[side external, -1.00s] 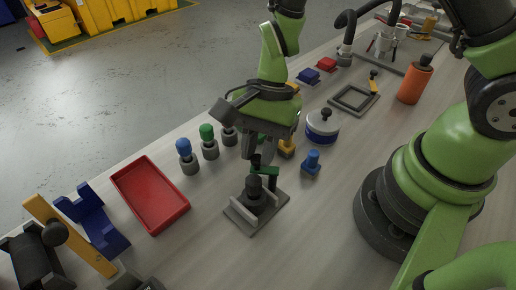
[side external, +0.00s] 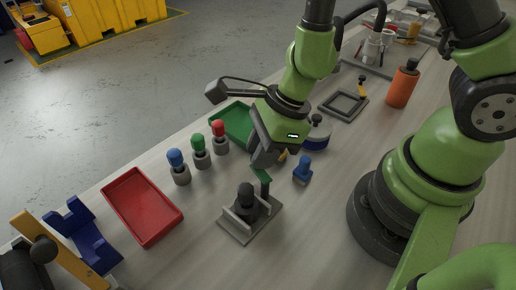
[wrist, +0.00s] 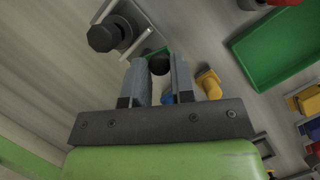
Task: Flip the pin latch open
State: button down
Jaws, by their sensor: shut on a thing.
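The pin latch fixture is a grey plate (side external: 228,222) with upright walls and a black round-topped pin (side external: 247,197) standing between them. A green latch arm (side external: 263,179) stands at its back edge, slanting up toward my gripper (side external: 265,164). In the wrist view, the fingers of my gripper (wrist: 158,68) are shut on the dark knob (wrist: 160,65) at the end of the green arm. The black pin's top (wrist: 103,38) shows to the upper left there. In the side view my gripper body hides the knob and fingertips.
A blue-topped piece (side external: 302,171) stands close to the right of my gripper. Blue, green and red pegs (side external: 199,151) stand to its left, with a red tray (side external: 143,207) beyond. A green tray (side external: 233,124) lies behind. The table in front of the fixture is clear.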

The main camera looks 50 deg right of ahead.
jog(key=shift+s+d+m+t, duration=0.2)
jog(key=shift+m+t, duration=0.1)
jog(key=shift+m, duration=0.8)
jog(key=c, duration=1)
grip_release()
jog(key=shift+o, duration=0.2)
jog(key=shift+h, duration=0.3)
